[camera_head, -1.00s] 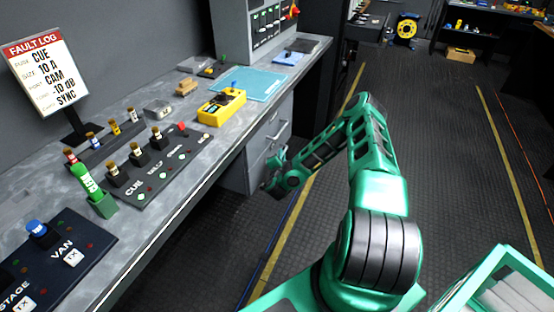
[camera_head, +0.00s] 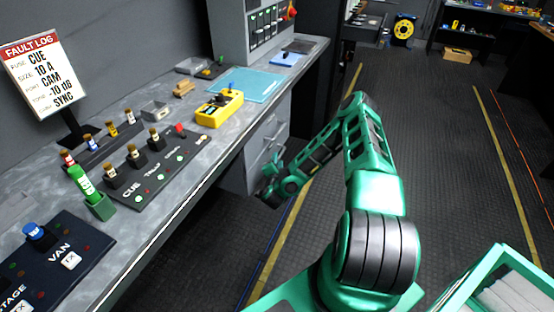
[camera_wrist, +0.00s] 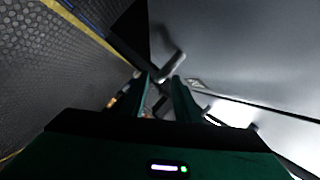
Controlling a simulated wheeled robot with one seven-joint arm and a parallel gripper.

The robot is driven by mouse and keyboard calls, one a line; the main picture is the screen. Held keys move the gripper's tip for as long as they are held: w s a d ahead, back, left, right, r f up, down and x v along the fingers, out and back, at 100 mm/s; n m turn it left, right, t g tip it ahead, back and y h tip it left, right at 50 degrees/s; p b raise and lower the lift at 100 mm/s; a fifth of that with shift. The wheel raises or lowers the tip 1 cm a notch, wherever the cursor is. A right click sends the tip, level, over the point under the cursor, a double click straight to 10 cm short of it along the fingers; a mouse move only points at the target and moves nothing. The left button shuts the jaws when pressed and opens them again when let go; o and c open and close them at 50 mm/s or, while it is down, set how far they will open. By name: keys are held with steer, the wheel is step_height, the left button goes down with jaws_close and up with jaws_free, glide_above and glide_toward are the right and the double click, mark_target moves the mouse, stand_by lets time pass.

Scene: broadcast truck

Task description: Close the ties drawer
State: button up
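A grey drawer unit (camera_head: 262,146) stands under the workbench in the head view, with handles on its front. I cannot read any label that marks the ties drawer, and my arm covers part of the unit. In the wrist view a pale drawer front (camera_wrist: 245,55) fills the right side, and a bar handle (camera_wrist: 172,68) lies just beyond my fingertips. My gripper (camera_wrist: 161,82) has its two green fingers apart with a gap between them and nothing visibly held. In the head view my gripper (camera_head: 270,176) is low beside the drawer unit; contact cannot be told.
The workbench (camera_head: 165,205) carries a yellow controller box (camera_head: 218,110), a cue panel (camera_head: 150,170) and a fault log sign (camera_head: 38,80). The ribbed floor (camera_head: 420,140) is open to the right of my arm. A green-framed bin (camera_head: 495,285) is at the lower right.

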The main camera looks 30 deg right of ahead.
steer(key=v, duration=0.6)
steer(key=shift+f, duration=0.15)
steer(key=shift+s, duration=0.15)
